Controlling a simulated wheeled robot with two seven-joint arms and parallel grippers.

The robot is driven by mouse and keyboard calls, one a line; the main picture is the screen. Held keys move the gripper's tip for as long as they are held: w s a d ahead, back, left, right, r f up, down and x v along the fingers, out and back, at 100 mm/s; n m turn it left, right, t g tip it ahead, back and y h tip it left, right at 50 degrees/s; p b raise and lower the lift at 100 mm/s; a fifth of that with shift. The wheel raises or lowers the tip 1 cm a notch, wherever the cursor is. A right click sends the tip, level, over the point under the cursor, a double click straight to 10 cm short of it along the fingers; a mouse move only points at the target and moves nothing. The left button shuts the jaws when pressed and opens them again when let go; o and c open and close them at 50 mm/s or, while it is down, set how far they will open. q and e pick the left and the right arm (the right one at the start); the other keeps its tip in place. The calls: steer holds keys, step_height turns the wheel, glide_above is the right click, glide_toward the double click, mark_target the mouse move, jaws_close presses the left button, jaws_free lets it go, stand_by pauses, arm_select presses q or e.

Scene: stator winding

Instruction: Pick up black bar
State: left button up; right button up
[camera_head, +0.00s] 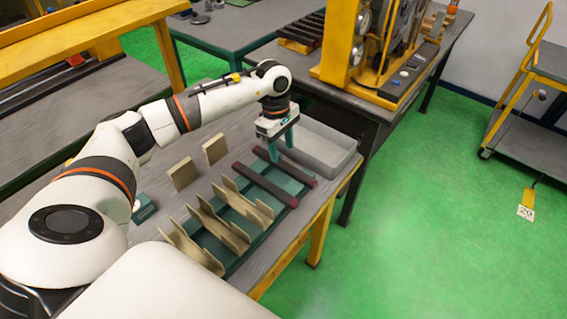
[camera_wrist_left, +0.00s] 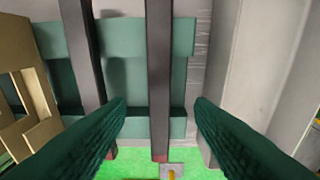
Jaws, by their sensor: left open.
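Two black bars with dark red ends lie side by side across a green rack on the table. The farther black bar (camera_head: 284,167) is close below my left gripper (camera_head: 282,148), near the grey bin; the nearer black bar (camera_head: 264,184) lies beside it. In the left wrist view the farther bar (camera_wrist_left: 160,70) runs between the open green fingers, and the other bar (camera_wrist_left: 82,60) is left of it. My left gripper is open, empty and above the bars. The green rack (camera_wrist_left: 122,75) shows beneath them. My right gripper is not in view.
A grey bin (camera_head: 325,150) stands just beyond the bars. Several tan slotted plates (camera_head: 205,225) stand on the near part of the rack, and two tan blocks (camera_head: 183,173) stand to the left. A yellow machine (camera_head: 335,55) is on the table behind.

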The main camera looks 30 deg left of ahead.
mark_target(283, 164)
arm_select(q)
steer(key=shift+s+d+f+p, duration=0.1)
steer(key=shift+d+f+p, duration=0.05)
steer(key=shift+f+p, duration=0.7)
step_height(283, 164, down, 2)
steer(key=shift+d+f, duration=0.15)
steer(key=shift+f, duration=0.1)
steer(key=shift+f+p, duration=0.3)
steer(key=shift+f, duration=0.2)
steer(key=shift+c, duration=0.3)
jaws_close()
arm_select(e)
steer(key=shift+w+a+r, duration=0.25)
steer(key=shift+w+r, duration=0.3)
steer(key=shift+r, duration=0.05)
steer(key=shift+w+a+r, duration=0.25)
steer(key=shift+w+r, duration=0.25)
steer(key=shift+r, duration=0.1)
